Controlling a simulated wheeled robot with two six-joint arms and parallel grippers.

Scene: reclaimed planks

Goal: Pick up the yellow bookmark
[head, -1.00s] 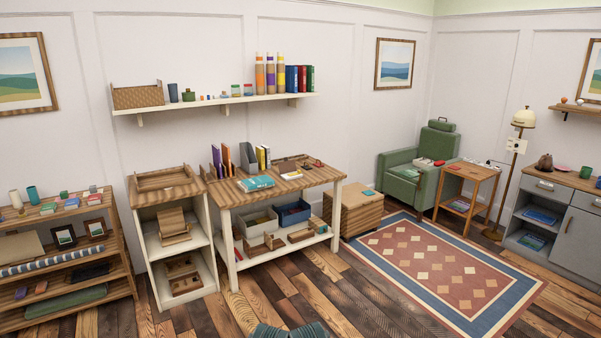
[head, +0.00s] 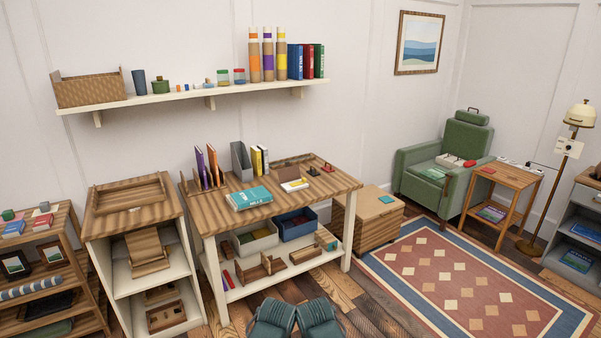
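I cannot pick out the yellow bookmark for certain. A small white item with a yellowish part (head: 293,185) lies on the wooden desk (head: 215,206), right of the teal book (head: 250,198). It is too small to tell whether the yellow part is a bookmark. A yellow upright book or folder (head: 265,159) stands at the back of the desk beside a grey file holder (head: 241,160).
A shelf unit (head: 133,196) stands left of the desk. White and blue bins (head: 295,224) sit on the desk's lower shelf. A wooden chest (head: 368,216) stands to the right, before the green armchair (head: 448,160). The patterned rug (head: 400,285) lies open on the right.

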